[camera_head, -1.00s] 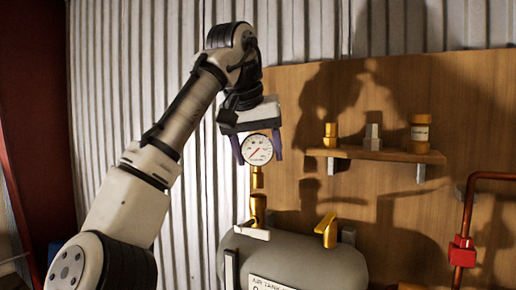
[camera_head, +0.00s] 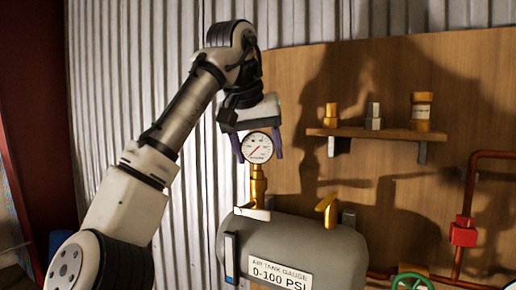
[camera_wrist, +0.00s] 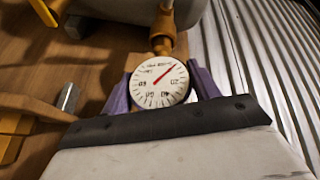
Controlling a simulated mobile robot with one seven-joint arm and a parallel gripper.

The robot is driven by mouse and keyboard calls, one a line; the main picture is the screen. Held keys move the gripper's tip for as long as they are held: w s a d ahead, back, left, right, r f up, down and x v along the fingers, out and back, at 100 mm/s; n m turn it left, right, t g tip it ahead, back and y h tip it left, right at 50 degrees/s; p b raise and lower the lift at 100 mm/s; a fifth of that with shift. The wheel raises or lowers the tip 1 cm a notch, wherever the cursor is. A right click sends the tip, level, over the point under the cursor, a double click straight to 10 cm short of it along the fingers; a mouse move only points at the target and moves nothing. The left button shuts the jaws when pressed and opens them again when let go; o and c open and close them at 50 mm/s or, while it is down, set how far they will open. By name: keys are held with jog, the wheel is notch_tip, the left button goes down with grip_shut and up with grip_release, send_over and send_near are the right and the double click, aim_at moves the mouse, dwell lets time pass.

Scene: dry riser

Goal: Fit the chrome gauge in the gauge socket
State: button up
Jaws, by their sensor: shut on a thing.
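The gauge (camera_head: 257,148) has a round white dial, a red needle and a thin rim, with a brass stem below it. My gripper (camera_head: 261,150) is shut on the gauge, with a purple finger on either side of the dial. The gauge also shows between the fingers in the wrist view (camera_wrist: 159,81). The gauge socket (camera_head: 258,190) is a brass fitting on top of the grey tank. The gauge hangs upright above it, with the stem in line and at its top. I cannot tell whether the stem is inside or just touching.
The grey tank (camera_head: 330,242) carries a "0-100 PSI" label (camera_head: 280,273) and a brass lever (camera_head: 327,208) right of the socket. A wooden shelf (camera_head: 376,133) holds several small fittings at right. A red pipe (camera_head: 469,190) and green handwheel (camera_head: 411,282) stand lower right.

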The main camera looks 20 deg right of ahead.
jog(key=o, duration=1.2)
